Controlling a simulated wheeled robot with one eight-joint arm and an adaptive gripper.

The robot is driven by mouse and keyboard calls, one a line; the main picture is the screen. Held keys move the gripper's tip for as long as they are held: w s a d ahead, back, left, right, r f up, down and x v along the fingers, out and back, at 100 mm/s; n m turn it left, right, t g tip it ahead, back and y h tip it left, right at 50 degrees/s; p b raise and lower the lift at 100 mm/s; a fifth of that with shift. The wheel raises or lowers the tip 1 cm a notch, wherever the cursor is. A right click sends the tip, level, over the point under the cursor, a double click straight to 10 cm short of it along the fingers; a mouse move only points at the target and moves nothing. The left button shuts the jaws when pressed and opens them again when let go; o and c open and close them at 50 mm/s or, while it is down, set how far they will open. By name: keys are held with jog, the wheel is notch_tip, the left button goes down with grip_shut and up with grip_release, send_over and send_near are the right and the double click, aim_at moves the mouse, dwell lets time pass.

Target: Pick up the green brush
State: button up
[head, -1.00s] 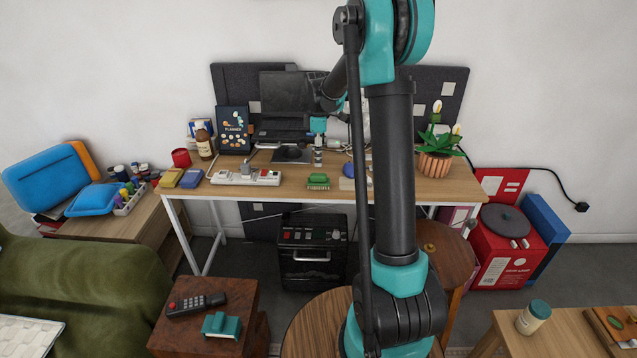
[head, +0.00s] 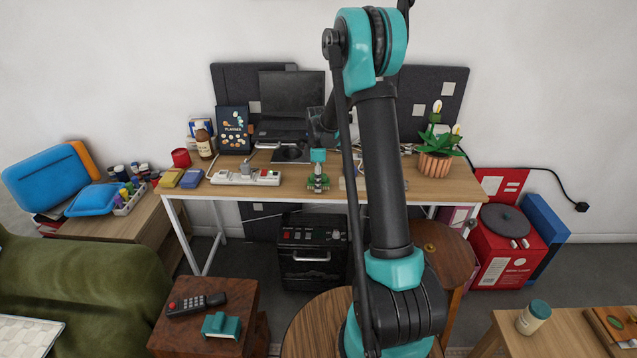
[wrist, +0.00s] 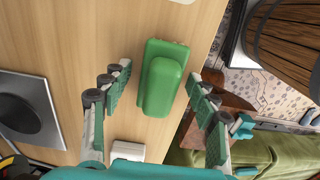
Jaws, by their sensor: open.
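The green brush (wrist: 163,80) lies on the wooden desk near its front edge, and in the wrist view it shows between and just beyond my open fingers. My gripper (wrist: 160,92) is open, with one finger on each side of the brush's line and nothing held. In the head view my gripper (head: 318,184) is above the desk's front part and covers most of the brush. I cannot tell how high the fingertips are above the desk.
A white power strip (head: 245,177) lies left of my gripper on the desk (head: 455,185). A potted plant (head: 436,155) stands at the right end. A laptop (head: 290,105) stands at the back. Below the front edge is a black box (head: 312,255).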

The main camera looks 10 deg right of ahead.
jog(key=shift+c, duration=0.2)
grip_shut()
jog(key=shift+r, duration=0.15)
notch_tip(320, 180, up, 20)
dwell(0.6)
